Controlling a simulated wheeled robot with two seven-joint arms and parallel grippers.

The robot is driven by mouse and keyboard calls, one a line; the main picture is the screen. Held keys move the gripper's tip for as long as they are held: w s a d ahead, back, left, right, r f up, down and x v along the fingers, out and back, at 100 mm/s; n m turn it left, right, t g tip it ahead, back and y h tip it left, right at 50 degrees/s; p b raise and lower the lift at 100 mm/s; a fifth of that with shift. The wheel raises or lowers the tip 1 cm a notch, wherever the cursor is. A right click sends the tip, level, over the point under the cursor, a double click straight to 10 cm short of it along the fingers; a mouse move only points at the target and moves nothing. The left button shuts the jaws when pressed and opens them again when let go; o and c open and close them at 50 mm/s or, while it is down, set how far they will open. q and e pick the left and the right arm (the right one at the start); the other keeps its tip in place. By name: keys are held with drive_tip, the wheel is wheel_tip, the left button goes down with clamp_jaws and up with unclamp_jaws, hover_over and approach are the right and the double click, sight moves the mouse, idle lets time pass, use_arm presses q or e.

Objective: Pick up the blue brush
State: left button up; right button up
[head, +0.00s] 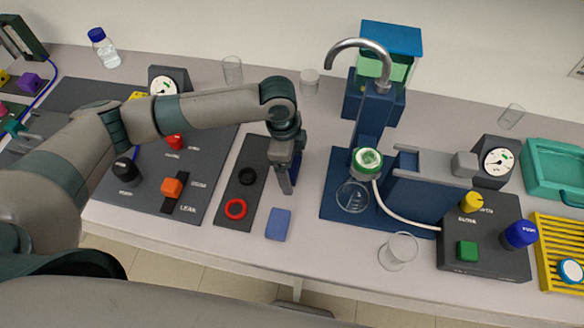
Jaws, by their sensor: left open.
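My left gripper (287,186) points down over the bench, just right of the dark strip with the rings. It is open. A dark blue thing (296,164) shows directly beside and behind its fingers and is partly hidden by them; it may be the blue brush, but I cannot make out bristles or whether the fingers touch it. A flat light blue block (278,224) lies on the bench in front of the gripper, apart from it. My right gripper is not in view.
A dark strip (226,203) holds a black ring (247,176) and a red ring (236,209). Right stands a blue rig (336,204) with a curved spout and a glass beaker. An empty glass (398,251) stands near the front edge. A control box (487,263) is farther right.

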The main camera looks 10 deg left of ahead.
use_arm(q)
drive_tip(key=shift+c, duration=0.2)
drive_tip(key=c, duration=1.1)
wheel_tip(320, 180, up, 9)
drive_tip(key=b, duration=0.3)
drive_tip(key=shift+f, duration=0.2)
drive_tip(key=shift+r, duration=0.75)
drive_tip(key=o, duration=0.5)
drive_tip(key=shift+c, duration=0.2)
drive_tip(key=c, duration=0.3)
drive_tip(key=shift+c, duration=0.2)
